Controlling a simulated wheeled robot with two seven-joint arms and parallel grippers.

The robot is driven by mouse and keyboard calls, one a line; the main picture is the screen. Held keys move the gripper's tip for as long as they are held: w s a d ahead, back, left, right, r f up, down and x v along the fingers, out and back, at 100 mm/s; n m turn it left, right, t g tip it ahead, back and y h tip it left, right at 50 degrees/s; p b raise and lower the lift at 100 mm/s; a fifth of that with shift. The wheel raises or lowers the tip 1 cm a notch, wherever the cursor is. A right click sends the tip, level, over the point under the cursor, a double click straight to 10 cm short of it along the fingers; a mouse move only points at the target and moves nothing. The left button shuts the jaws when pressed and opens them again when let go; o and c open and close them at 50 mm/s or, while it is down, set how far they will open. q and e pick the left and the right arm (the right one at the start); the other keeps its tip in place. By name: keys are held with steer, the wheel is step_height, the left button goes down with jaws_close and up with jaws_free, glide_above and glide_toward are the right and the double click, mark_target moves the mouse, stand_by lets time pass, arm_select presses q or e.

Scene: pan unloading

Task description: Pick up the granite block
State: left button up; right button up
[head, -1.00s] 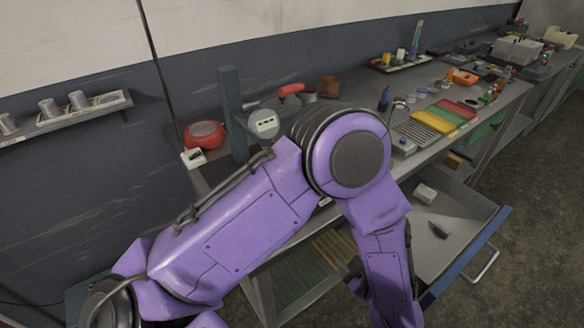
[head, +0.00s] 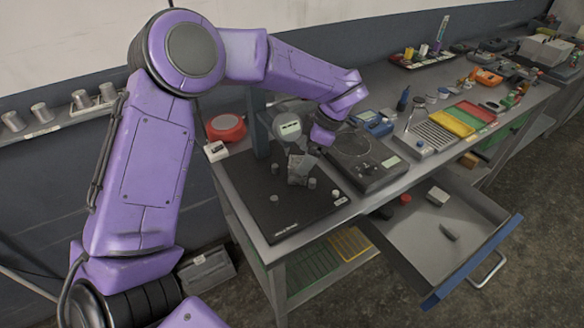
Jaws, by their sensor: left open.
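My left gripper (head: 303,172) hangs from the purple wrist, pointing down over a black mat (head: 250,212) on the bench, and is open. A grey, speckled, block-like shape, apparently the granite block (head: 297,167), shows right at the fingers above the mat. It is small and blends with the grey gripper, so I cannot tell whether they touch. Small grey cylinders (head: 312,183) stand on the mat close to the gripper. My right gripper is not in view.
A black scale (head: 378,178) with a round pan stands right of the mat. An upright post and a round display (head: 289,127) are behind the gripper. The open drawer (head: 420,245) juts out at the right and holds a pale block (head: 437,196) and dark pieces.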

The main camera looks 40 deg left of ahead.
arm_select(q)
steer(key=p+x, duration=0.1)
steer(key=x, duration=0.5)
steer(key=shift+a+f+p, duration=0.1)
steer(key=shift+p, duration=0.25)
steer(key=shift+w, duration=0.1)
steer(key=shift+d, duration=0.2)
steer(key=c, duration=1.6)
